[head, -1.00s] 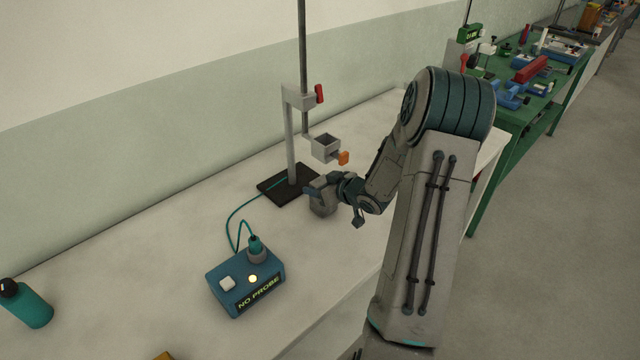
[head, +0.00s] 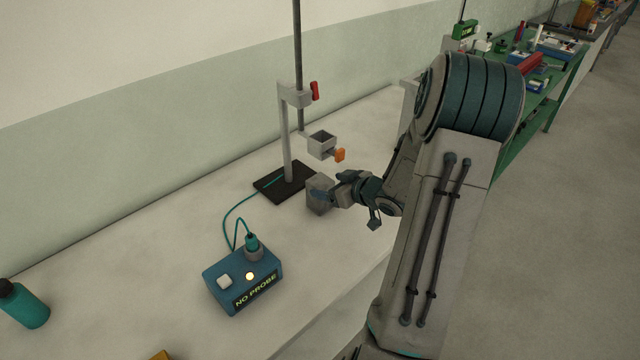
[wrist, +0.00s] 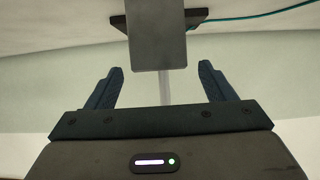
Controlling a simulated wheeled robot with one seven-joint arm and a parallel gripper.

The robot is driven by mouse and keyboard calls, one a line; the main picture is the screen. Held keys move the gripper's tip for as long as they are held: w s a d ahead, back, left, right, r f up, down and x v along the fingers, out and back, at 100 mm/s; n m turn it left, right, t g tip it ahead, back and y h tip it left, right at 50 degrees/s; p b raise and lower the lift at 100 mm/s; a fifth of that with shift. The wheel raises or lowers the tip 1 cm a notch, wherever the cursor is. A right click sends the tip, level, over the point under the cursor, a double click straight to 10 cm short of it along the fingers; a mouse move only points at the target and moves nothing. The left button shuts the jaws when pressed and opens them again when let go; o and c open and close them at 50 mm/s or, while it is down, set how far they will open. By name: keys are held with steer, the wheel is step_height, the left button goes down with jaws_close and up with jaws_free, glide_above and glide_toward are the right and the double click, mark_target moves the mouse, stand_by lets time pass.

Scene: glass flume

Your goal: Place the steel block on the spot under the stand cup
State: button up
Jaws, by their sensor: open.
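The steel block (head: 319,198), a plain grey cuboid, stands upright on the white bench beside the stand's dark base plate (head: 268,187). The stand cup (head: 322,143), a small grey square box with an orange tab, is held above the block, with a clear gap between. No spot marking is visible under the block. My gripper (head: 336,193) is open, just right of the block. In the wrist view the block (wrist: 157,42) lies beyond and between my spread fingertips (wrist: 161,68), with nothing held.
A blue box (head: 243,281) reading "NO PROBE", with a teal plug and cable, stands front left. A teal bottle (head: 28,308) is at far left. The stand's upright post (head: 287,140) rises left of the cup. The bench between block and box is clear.

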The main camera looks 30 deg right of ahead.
steer(key=s+a+r+m+g+h, duration=0.25)
steer(key=s+r+h, duration=0.45)
steer(key=r, duration=0.4)
steer(key=s+a+r+g+y, duration=0.2)
steer(key=s+a+g, duration=0.4)
steer(key=s+a, duration=0.9)
steer(key=s+m+y, duration=0.1)
steer(key=s, duration=0.1)
steer(key=shift+s+a, duration=0.3)
steer(key=shift+a, duration=0.1)
steer(key=shift+g, duration=0.25)
